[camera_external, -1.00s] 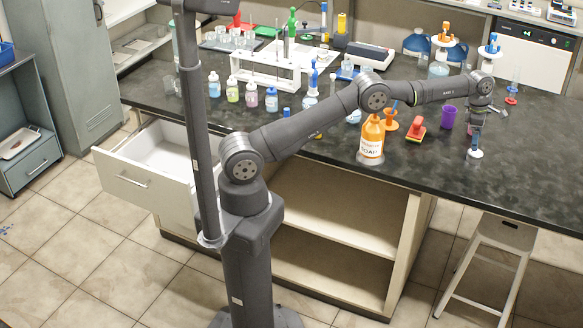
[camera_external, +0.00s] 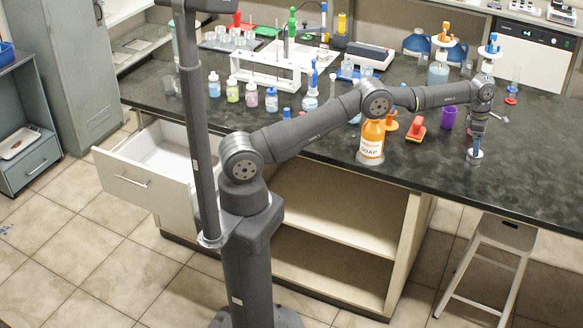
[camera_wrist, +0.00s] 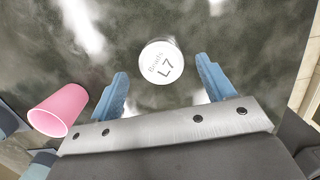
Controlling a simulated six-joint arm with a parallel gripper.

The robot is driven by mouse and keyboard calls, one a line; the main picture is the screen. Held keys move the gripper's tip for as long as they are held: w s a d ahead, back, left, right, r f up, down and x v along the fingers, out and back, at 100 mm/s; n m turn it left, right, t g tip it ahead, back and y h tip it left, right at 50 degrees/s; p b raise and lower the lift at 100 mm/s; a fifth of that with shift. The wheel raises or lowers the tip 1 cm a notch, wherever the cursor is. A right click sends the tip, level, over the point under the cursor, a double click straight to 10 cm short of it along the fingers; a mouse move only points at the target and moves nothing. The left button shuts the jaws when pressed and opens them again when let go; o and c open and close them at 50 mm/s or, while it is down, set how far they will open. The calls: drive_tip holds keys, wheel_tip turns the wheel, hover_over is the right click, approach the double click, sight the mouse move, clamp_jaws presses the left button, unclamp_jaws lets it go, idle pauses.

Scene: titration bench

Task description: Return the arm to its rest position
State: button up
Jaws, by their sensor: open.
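My gripper (camera_external: 475,150) is at the right end of my outstretched arm, pointing down over the front right part of the bench. In the wrist view its two light blue fingers (camera_wrist: 160,88) are wide apart with nothing held between them. A small jar with a round white lid marked "Beads L7" (camera_wrist: 161,62) stands just ahead of the gap between the fingers. In the outside view the jar (camera_external: 474,158) is right at the fingertips. I cannot tell whether the fingers reach down beside it.
The bench's front edge is near.

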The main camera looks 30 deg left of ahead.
wheel_tip(320, 180, down, 3)
drive_tip(key=shift+r, duration=0.1)
wheel_tip(320, 180, up, 10)
drive_tip(key=a, duration=0.2)
drive_tip(key=f, duration=0.4)
drive_tip(key=d+f, duration=0.1)
drive_tip(key=f, duration=0.3)
drive_tip(key=d+f, duration=0.1)
drive_tip(key=f, duration=0.2)
drive_tip(key=shift+f, duration=0.4)
wheel_tip(320, 180, up, 4)
drive_tip(key=shift+r, duration=0.25)
drive_tip(key=s+d+r, duration=0.2)
drive_tip(key=s+r, duration=0.6)
drive_tip(key=s, duration=0.4)
wheel_tip(320, 180, up, 10)
drive_tip(key=w+a+r+m, duration=0.1)
drive_tip(key=w+a, duration=1.2)
drive_tip(key=a, duration=0.1)
drive_tip(key=shift+w+a+r+m, duration=0.15)
drive_tip(key=shift+w+a+m, duration=0.15)
drive_tip(key=shift+w+m, duration=0.1)
